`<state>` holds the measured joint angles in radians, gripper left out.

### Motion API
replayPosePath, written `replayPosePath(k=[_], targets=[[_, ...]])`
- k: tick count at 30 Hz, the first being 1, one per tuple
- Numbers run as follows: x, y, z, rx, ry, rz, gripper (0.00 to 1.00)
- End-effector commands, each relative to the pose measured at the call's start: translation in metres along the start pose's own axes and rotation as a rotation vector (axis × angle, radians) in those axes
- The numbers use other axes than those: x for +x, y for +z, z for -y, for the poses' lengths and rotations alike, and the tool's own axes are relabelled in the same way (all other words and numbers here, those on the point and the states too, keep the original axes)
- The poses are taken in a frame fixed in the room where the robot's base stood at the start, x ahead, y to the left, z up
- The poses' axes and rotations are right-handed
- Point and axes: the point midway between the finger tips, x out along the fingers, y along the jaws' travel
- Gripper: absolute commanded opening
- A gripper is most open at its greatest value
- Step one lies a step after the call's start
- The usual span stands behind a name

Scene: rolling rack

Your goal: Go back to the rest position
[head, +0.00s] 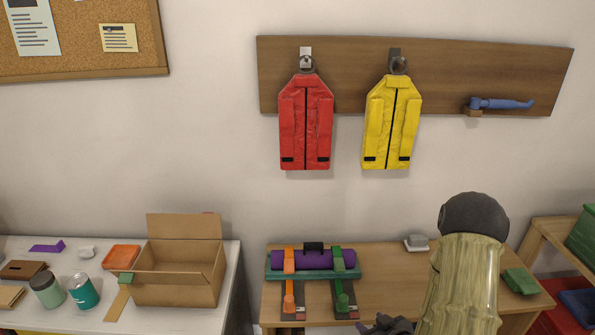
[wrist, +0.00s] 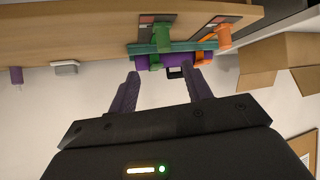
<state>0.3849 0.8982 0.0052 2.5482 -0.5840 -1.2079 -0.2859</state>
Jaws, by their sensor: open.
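My gripper (wrist: 166,95) is open and empty in the wrist view, with its two purple fingers apart. The roll also shows in the wrist view (wrist: 184,60), upside down. In the head view my arm comes in at the lower right, and part of the dark gripper (head: 386,325) shows at the bottom edge.
An open cardboard box (head: 178,290) and cans stand on the white table at left. A wooden rack (head: 540,240) stands at right.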

Motion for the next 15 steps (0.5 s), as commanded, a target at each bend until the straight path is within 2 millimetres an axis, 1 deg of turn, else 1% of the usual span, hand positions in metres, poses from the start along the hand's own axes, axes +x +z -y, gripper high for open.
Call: replayPosePath(k=[1, 5, 8, 11, 15], targets=[[-0.007, -0.015, -0.002, -0.015, 0.01, 0.039, 0.49], [-0.022, -0.033, -0.005, -0.02, 0.041, 0.16, 0.49], [-0.037, -0.048, -0.005, -0.009, 0.069, 0.246, 0.49], [-0.056, -0.063, -0.003, 0.014, 0.096, 0.327, 0.49], [-0.087, -0.083, 0.005, 0.064, 0.131, 0.43, 0.49]])
